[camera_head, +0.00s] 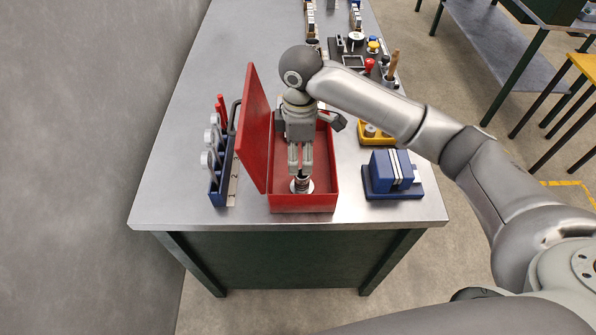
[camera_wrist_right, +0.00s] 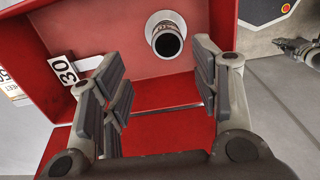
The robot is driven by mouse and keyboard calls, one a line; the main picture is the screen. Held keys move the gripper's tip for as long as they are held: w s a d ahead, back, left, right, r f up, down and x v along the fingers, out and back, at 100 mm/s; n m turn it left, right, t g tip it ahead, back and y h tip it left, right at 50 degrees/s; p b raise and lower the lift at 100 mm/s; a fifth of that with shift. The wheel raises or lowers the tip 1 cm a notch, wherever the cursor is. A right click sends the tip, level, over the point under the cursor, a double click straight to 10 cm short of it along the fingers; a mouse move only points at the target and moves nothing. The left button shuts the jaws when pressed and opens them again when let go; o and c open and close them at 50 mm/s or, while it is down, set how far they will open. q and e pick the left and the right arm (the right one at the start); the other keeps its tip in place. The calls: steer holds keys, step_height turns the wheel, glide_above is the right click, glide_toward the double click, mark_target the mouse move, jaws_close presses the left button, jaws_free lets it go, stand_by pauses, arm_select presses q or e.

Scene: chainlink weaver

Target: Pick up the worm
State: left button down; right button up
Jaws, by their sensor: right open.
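A small metal cylinder with a dark round top and a pale flange, apparently the worm (camera_head: 302,186), stands upright in the red box (camera_head: 327,203) near its front wall. It also shows in the right wrist view (camera_wrist_right: 167,40), beyond the fingertips. My right gripper (camera_head: 300,166) points down into the box, over and slightly behind the cylinder. In the right wrist view the gripper's fingers (camera_wrist_right: 158,58) are apart with nothing between them. The cylinder's lower part is partly hidden. My left gripper is not in view.
The box's red lid (camera_head: 254,128) stands raised on the left, close to the gripper. A blue rack with ring gauges (camera_head: 218,180) is left of it. A blue block (camera_head: 391,172) and a yellow tray (camera_head: 377,139) are on the right. The table's front edge (camera_head: 290,222) is near.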

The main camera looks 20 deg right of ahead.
mark_target(302, 180)
steer(key=f, duration=0.1)
steer(key=s+f, duration=0.1)
steer(key=f, duration=0.1)
steer(key=shift+s, duration=0.3)
steer(key=shift+w+f, duration=0.1)
steer(key=shift+f, duration=0.15)
step_height(302, 180, down, 4)
steer(key=shift+w+d+f+p, duration=0.15)
steer(key=shift+f+p, duration=0.1)
steer(key=shift+p, duration=0.75)
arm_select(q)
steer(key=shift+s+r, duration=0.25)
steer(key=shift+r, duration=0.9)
arm_select(e)
steer(key=shift+f, duration=0.4)
steer(key=shift+c, duration=0.3)
jaws_close()
